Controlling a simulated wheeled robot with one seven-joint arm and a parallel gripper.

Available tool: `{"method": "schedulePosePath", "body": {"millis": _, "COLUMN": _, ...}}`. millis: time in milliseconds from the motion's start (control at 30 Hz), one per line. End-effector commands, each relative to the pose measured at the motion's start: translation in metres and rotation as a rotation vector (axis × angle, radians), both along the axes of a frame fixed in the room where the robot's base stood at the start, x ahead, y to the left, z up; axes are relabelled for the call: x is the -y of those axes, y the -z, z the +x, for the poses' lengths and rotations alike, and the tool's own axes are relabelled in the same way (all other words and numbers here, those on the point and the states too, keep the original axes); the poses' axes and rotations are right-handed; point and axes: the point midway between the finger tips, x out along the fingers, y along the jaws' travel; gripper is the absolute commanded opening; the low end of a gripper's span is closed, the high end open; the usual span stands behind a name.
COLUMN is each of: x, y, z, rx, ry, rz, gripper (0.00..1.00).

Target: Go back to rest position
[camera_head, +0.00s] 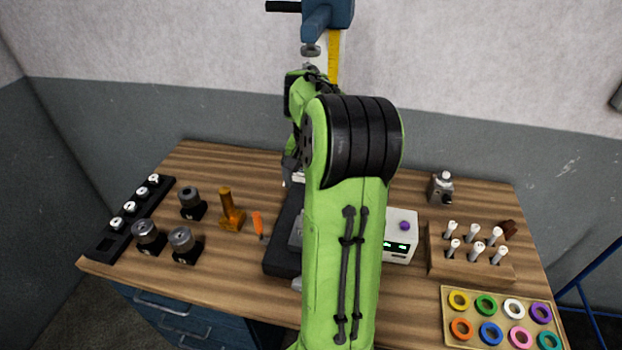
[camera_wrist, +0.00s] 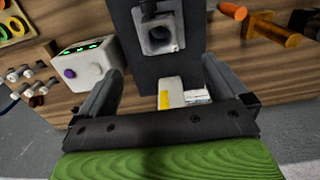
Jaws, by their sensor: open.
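My gripper (camera_wrist: 162,72) is open in the wrist view, its two dark fingers spread wide with nothing held between them. Beyond the fingers is a dark machine base (camera_wrist: 150,65) with a square grey fixture (camera_wrist: 159,36) that has a round opening. A pale part with a yellow label (camera_wrist: 170,98) shows low between the fingers; I cannot tell whether it touches them. In the head view my green arm reaches out over the middle of the bench (camera_head: 410,290), and it hides most of the gripper and of the machine base (camera_head: 281,250).
A white box with a purple knob (camera_head: 400,235) stands right of my arm. Further right are a wooden rack of white-topped tools (camera_head: 470,268) and a tray of coloured rings (camera_head: 500,318). Left are an orange-brown stand (camera_head: 231,212), dark round holders (camera_head: 184,244) and a black rack (camera_head: 125,228).

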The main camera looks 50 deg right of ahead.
Motion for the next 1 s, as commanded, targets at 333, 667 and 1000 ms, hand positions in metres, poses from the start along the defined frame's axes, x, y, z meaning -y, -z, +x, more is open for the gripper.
{"method": "schedulePosePath", "body": {"millis": 333, "x": 0.000, "y": 0.000, "z": 0.000, "rx": 0.000, "ry": 0.000, "rz": 0.000, "gripper": 1.00}}
{"method": "schedulePosePath", "body": {"millis": 667, "x": -0.127, "y": -0.059, "z": 0.016, "rx": 0.043, "ry": -0.413, "rz": -0.192, "gripper": 1.00}}
{"method": "schedulePosePath", "body": {"millis": 1000, "x": -0.289, "y": -0.068, "z": -0.070, "rx": 0.364, "ry": -1.044, "rz": -0.300, "gripper": 1.00}}
